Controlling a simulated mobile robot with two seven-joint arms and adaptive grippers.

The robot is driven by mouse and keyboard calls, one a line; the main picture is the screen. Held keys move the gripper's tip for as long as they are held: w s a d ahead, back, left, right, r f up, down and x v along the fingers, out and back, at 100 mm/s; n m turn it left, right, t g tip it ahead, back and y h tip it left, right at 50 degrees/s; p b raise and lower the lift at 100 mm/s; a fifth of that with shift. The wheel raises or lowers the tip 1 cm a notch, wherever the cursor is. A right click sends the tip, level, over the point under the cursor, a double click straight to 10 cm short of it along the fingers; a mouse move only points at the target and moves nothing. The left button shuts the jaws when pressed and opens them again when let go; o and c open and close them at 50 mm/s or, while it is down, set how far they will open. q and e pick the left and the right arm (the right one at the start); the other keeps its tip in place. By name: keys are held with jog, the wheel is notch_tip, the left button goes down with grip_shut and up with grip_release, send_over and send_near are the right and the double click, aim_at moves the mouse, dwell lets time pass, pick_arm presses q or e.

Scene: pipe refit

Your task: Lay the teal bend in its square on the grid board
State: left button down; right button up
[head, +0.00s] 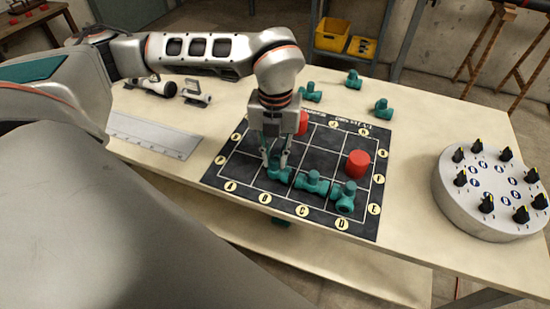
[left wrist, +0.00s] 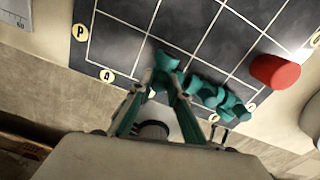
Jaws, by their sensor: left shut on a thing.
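The grid board (head: 235,168) is a dark mat with white lines and yellow letter discs along its edges. My left gripper (head: 276,160) is over its front row, pointing down, shut on a teal bend (head: 279,174). In the left wrist view, the bend (left wrist: 167,60) shows between and beyond the fingertips (left wrist: 164,84). It is at or just above the board; I cannot tell whether it touches. Two other teal pieces (head: 312,182) (head: 345,196) lie to its right along the front row. My right gripper is not in view.
A red cylinder (head: 357,163) stands on the board's right side; another red piece (head: 302,122) is partly behind my gripper. Several teal fittings (head: 382,109) lie behind the board. A round dial unit (head: 487,205) stands at right, a ruler (head: 152,135) at left.

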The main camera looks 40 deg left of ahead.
aim_at(275, 158)
pick_arm(q)
jog(key=shift+f, duration=0.5)
jog(key=shift+f, duration=0.1)
jog(key=c, duration=1.9)
grip_release()
jog(key=shift+r, duration=0.2)
notch_tip(275, 158, up, 12)
jog(key=shift+p, duration=0.35)
